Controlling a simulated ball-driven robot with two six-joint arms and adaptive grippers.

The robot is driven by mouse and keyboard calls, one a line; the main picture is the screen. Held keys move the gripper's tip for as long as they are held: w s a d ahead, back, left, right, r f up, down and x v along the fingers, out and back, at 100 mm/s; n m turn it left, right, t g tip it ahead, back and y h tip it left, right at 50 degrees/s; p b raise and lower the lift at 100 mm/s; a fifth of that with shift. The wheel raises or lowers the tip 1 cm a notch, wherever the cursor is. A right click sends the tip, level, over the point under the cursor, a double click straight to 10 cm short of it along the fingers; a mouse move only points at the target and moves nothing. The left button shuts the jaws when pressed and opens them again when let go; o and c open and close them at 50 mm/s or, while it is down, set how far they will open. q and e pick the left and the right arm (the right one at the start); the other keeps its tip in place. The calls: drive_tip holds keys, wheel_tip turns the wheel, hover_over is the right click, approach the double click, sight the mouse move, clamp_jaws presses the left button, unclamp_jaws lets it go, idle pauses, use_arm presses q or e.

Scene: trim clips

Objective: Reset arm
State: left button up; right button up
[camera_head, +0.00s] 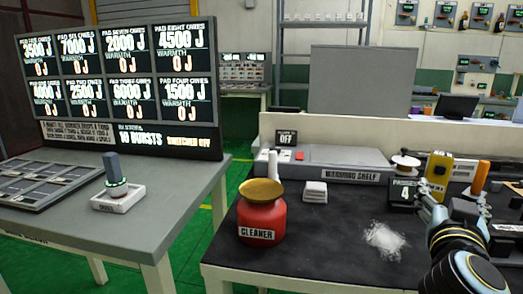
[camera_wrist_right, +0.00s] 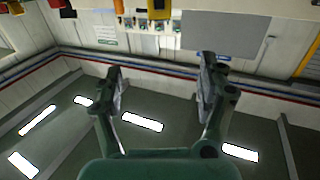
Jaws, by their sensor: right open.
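My right arm comes in at the lower right of the head view. Its gripper (camera_head: 453,198) is raised over the right part of the dark bench (camera_head: 330,262), with its fingers pointing away. In the wrist view the two fingers of this gripper (camera_wrist_right: 162,75) stand wide apart, with nothing between them. That view is upside down and shows the far wall and lit ceiling lamps behind the fingers. My left gripper is in neither view.
The warming shelf (camera_head: 348,160) runs behind. A grey table (camera_head: 150,220) with a display board (camera_head: 120,75) stands left.

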drive_tip(key=s+f+n+g+y, duration=0.25)
drive_tip(key=s+f+g, duration=0.45)
drive_tip(key=s, duration=0.5)
drive_tip(key=s+a+f+n+g+y, duration=0.25)
drive_tip(key=s+a+y, duration=0.2)
drive_tip(key=s, duration=0.25)
drive_tip(key=s+a+f+n+g+y, duration=0.1)
drive_tip(key=s+a+f+n+y, duration=0.2)
drive_tip(key=s+a, duration=0.3)
drive_tip(key=s+d+f+g+b, duration=0.1)
drive_tip(key=s+d+f, duration=0.1)
drive_tip(key=f, duration=1.3)
drive_tip(key=s+d+f+g, duration=0.1)
drive_tip(key=s+d+f, duration=0.1)
drive_tip(key=f, duration=1.3)
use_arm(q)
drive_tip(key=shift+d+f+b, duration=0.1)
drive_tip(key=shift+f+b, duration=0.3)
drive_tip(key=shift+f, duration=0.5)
use_arm(e)
drive_tip(key=s+f+g, duration=0.1)
drive_tip(key=s+f, duration=1.3)
drive_tip(key=s, duration=0.3)
drive_tip(key=shift+d, duration=0.35)
